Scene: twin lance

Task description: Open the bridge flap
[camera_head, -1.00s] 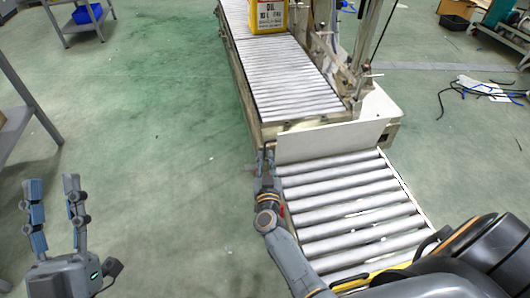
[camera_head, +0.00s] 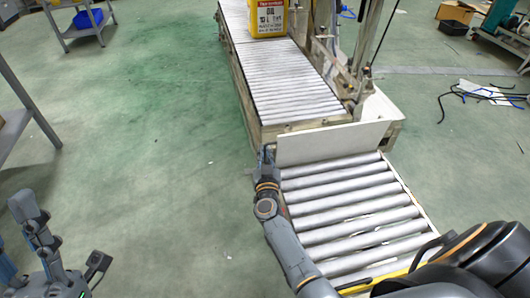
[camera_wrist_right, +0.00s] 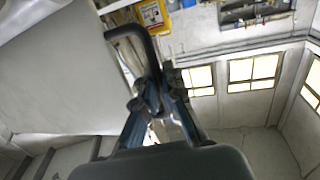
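The bridge flap (camera_head: 335,143) is a pale flat panel standing steeply raised between the far and near roller sections in the head view. In the right wrist view its grey face (camera_wrist_right: 65,75) fills the left side. A dark bent handle (camera_wrist_right: 130,31) runs down between the fingers of my right gripper (camera_wrist_right: 165,88). These fingers look closed around it. In the head view my right gripper (camera_head: 266,155) is at the flap's left end, where the arm hides the grip. My left gripper (camera_head: 14,228) is open and empty at the lower left edge, partly out of frame.
The far roller conveyor (camera_head: 285,85) carries a yellow oil can (camera_head: 267,18). The near roller section (camera_head: 350,205) lies below the flap. Machine posts rise at the far section's right. Shelving stands at the left. The green floor between is clear.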

